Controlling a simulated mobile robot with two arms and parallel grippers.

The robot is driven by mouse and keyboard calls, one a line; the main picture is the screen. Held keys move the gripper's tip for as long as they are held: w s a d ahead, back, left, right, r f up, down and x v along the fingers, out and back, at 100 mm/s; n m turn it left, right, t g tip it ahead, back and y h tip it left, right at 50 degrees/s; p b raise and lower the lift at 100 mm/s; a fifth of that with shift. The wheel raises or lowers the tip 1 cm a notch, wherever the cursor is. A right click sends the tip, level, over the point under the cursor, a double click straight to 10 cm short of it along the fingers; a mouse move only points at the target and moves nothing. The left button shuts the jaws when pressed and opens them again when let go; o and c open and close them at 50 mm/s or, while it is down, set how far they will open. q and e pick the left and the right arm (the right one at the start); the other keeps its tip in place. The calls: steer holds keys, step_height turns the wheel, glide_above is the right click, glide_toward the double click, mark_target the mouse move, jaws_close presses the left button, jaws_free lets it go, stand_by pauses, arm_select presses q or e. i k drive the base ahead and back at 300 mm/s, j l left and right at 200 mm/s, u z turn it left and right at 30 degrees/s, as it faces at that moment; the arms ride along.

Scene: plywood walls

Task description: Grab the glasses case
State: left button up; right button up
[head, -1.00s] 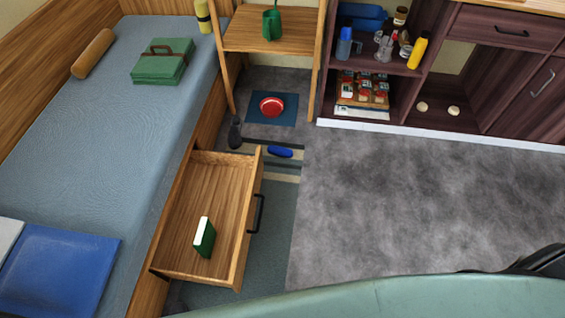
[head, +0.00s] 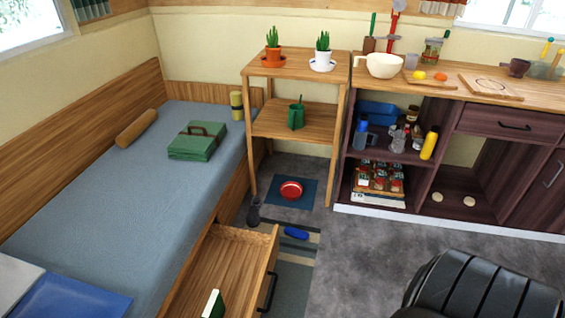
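A small blue elongated object (head: 297,232) lies on the striped rug on the floor, just beyond the open drawer. It may be the glasses case, but it is too small to be sure. Neither of my grippers shows in the head view.
An open wooden drawer (head: 268,265) under the bed (head: 115,205) holds a green-and-white item (head: 213,304). A dark bottle-like item (head: 254,212) is beside the rug. A red round object (head: 290,189) is on a blue mat.

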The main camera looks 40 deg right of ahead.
mark_target(295, 233)
steer(key=i+l, duration=0.1)
steer(key=l, duration=0.5)
steer(key=i+l, duration=0.1)
steer(key=l, duration=0.5)
steer(key=i+l, duration=0.1)
steer(key=l, duration=0.5)
steer(key=i+l, duration=0.1)
steer(key=l, duration=0.55)
steer(key=i+l, duration=0.1)
steer(key=l, duration=0.5)
steer(key=i+u, duration=0.05)
